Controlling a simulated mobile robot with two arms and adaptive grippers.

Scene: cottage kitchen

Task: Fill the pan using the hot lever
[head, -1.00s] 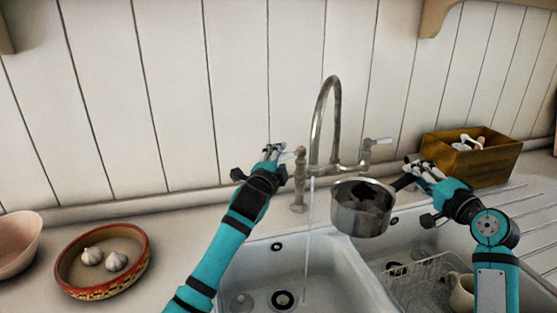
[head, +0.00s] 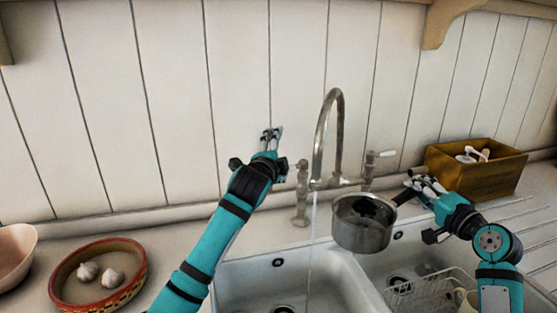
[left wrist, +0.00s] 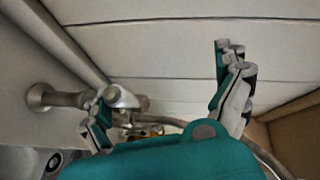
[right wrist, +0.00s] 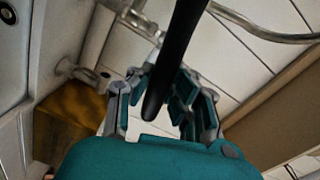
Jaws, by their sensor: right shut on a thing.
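The steel pan (head: 361,232) hangs in the air over the sink's divider, right of the tap's spout. My right gripper (head: 424,184) is shut on its black handle, which also shows in the right wrist view (right wrist: 176,55). A thin stream of water (head: 312,250) runs from the tap (head: 320,140) and falls left of the pan into the left basin. The hot lever (head: 302,165) is on the tap's left side; its pale end shows in the left wrist view (left wrist: 120,97). My left gripper (head: 271,136) is open and empty, above and left of this lever.
The other tap lever (head: 381,154) has a white handle. The double sink (head: 262,275) lies below, with a wire rack (head: 425,295) in the right basin. A wooden box (head: 490,178) stands at right; a garlic bowl (head: 135,262) and a pink bowl (head: 14,252) stand at left.

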